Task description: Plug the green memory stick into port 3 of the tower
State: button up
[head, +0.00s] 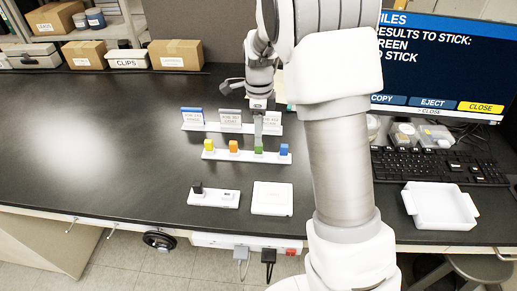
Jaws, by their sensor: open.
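The green memory stick (258,149) stands upright in a white rack (222,156) on the black bench, in a row with yellow, orange and blue sticks. My gripper (257,138) points down directly above the green stick, its fingers close to the stick's top. It is open; whether the fingers touch or surround the stick is too small to tell. I cannot make out a tower or a port 3; my arm covers part of the bench to the right of the rack.
Labelled cards (229,118) stand behind the rack. In front are a white strip (213,198) with a black piece in it and a flat white box (272,199). Right of my arm are a keyboard (440,165), a monitor (440,60) and a white tray (440,206). The left bench is clear.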

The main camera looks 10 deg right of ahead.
aim_at(259, 150)
jog(key=shift+w+f, duration=0.15)
jog(key=shift+f, duration=2.9)
grip_shut()
